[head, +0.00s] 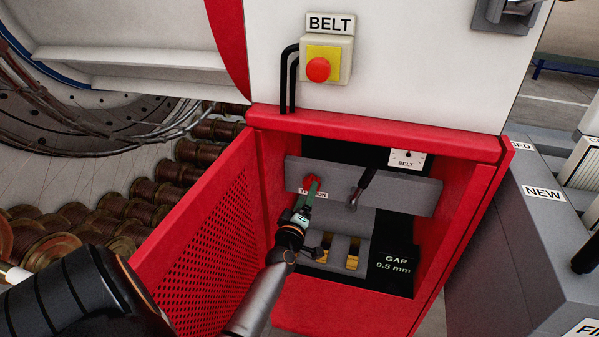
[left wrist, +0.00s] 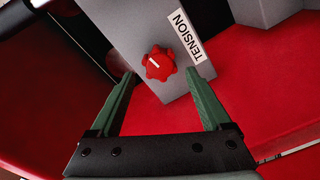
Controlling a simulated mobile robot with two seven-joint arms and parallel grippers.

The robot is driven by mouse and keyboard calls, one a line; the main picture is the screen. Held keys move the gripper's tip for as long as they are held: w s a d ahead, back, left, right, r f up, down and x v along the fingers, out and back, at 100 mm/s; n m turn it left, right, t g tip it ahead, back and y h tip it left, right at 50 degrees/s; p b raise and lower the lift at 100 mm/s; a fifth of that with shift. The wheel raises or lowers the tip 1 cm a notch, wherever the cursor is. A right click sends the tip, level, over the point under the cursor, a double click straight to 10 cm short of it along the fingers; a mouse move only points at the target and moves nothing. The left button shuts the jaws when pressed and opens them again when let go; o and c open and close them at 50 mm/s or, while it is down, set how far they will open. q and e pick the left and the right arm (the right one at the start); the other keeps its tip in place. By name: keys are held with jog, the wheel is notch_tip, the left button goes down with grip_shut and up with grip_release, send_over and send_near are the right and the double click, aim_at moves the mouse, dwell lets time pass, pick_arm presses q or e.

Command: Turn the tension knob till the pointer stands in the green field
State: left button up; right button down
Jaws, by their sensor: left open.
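The red tension knob (head: 312,181) sits on a grey bar inside the open red cabinet. In the left wrist view the knob (left wrist: 160,63) is lobed, with a white mark, beside a TENSION label (left wrist: 185,37). My left gripper (head: 310,193) is open, its green fingers pointing at the knob. In the left wrist view the fingertips (left wrist: 160,76) lie either side of the knob; I cannot tell whether they touch it. My right gripper is not in view.
The cabinet's perforated red door (head: 208,235) stands open on the left. A dark lever (head: 362,187) sticks out right of the knob. Below are brass-coloured pieces (head: 352,255) and a GAP plate (head: 392,264). A BELT stop button (head: 318,69) is above.

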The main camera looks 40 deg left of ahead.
pick_arm(q)
jog(key=p+v, duration=0.1)
jog(key=v, duration=0.6)
jog(key=shift+s+p, duration=0.25)
jog(key=shift+p, duration=0.1)
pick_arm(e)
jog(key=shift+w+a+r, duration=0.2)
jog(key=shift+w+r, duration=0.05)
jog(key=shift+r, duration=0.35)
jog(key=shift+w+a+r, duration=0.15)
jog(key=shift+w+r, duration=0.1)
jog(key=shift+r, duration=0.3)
pick_arm(q)
jog(key=shift+d, duration=0.15)
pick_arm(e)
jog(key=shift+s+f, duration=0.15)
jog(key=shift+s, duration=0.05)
